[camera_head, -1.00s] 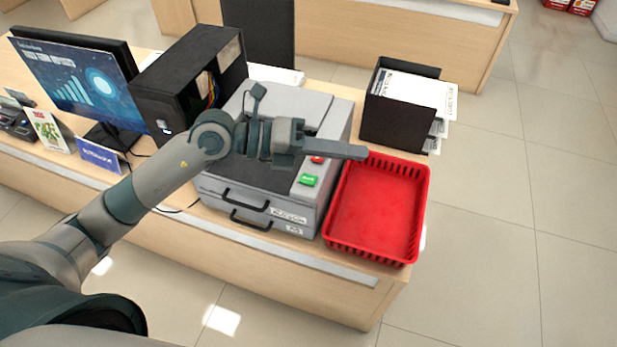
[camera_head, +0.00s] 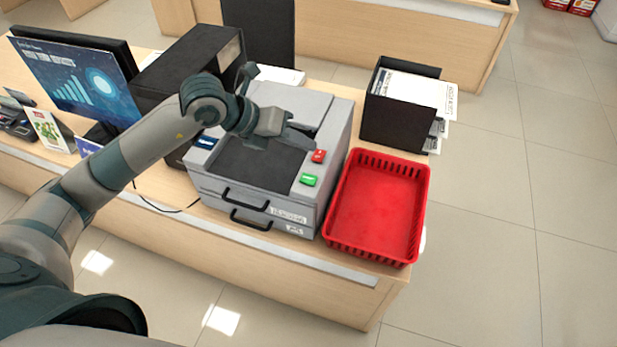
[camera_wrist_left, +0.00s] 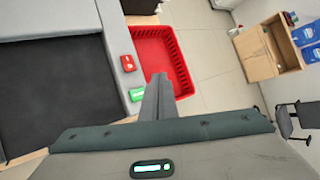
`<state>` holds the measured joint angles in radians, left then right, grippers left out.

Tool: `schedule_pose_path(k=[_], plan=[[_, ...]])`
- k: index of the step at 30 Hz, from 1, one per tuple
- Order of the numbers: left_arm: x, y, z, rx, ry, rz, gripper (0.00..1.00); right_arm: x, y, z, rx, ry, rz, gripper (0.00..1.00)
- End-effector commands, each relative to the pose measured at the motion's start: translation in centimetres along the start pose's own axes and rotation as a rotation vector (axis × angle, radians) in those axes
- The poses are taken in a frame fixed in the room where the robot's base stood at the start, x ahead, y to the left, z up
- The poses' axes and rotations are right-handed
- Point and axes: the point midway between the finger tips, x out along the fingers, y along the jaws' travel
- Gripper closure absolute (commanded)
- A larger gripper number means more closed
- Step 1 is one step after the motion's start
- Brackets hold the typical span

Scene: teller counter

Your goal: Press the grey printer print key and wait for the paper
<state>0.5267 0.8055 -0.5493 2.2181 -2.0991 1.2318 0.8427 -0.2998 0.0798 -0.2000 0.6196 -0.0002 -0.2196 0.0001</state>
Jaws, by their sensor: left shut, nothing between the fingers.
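The grey printer (camera_head: 268,210) stands on the counter with a dark flat top panel (camera_head: 255,165) and two black drawer handles. A green key (camera_head: 309,180) and a red key (camera_head: 319,156) sit on its right edge. In the left wrist view the green key (camera_wrist_left: 137,95) lies just left of the fingertips and the red key (camera_wrist_left: 127,63) is farther off. My left gripper (camera_head: 309,144) is shut and empty, above the printer close to the red key. It also shows in the left wrist view (camera_wrist_left: 159,80). No paper shows on the printer. My right gripper is out of view.
A red basket (camera_head: 424,205) stands right of the printer. A black file holder (camera_head: 395,120) with papers is behind it. A black computer case (camera_head: 180,70) and a monitor (camera_head: 75,80) stand to the left. Open floor lies to the right.

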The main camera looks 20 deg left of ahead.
Motion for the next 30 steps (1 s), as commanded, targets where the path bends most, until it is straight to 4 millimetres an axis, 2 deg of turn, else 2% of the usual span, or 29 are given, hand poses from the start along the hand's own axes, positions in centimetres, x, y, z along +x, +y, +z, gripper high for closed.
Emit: schedule_pose_path(k=[17, 19, 30], plan=[[4.2, 3.1, -3.1, -0.001, 0.001, 0.0, 1.0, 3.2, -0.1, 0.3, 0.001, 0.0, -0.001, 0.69], [4.8, 3.5, -3.5, 0.0, 0.0, -0.001, 1.0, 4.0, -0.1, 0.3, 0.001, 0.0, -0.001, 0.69], [5.9, 4.3, -4.3, 0.0, 0.0, -0.001, 1.0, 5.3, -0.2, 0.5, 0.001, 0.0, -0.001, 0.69]])
